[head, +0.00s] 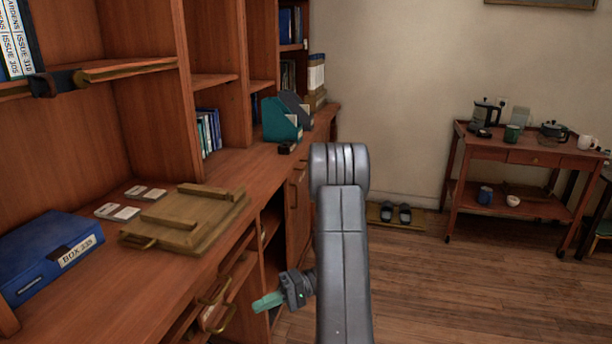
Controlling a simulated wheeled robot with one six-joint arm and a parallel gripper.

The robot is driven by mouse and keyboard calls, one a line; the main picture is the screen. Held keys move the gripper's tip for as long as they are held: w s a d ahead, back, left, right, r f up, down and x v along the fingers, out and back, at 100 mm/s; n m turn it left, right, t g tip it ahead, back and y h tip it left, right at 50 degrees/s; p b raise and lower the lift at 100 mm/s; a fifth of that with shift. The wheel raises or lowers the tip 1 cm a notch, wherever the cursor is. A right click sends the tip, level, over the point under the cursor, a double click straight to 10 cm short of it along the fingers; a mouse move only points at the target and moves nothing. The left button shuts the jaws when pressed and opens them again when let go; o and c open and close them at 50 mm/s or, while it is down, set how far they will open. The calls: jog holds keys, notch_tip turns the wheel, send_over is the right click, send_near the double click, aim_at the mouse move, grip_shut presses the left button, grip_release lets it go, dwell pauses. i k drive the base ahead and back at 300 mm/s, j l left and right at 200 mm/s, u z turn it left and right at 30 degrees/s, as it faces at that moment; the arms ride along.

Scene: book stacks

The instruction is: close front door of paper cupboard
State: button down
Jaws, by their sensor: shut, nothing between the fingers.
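The wooden cupboards run under the long counter in the head view. One compartment (272,235) shows a dark, open front. Beside it, farther along, is a wooden door panel (298,208) with a handle near its top; my arm partly covers this area. I cannot tell which one is the paper cupboard, or how far its door stands open. My gripper (262,303) is shut and empty, with teal fingertips pointing left, low in front of the cupboard fronts near the open compartment. I cannot tell whether it touches anything.
Drawers with handles (215,292) lie left of my gripper. The counter (120,290) holds a blue box (45,255), a wooden board (185,220) and file holders (282,118). A wooden trolley (520,150) stands at the right wall. Open floor (450,290) lies right of my arm.

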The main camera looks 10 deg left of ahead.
aim_at(297, 203)
jog(key=i, duration=2.75)
jog(key=u, duration=0.05)
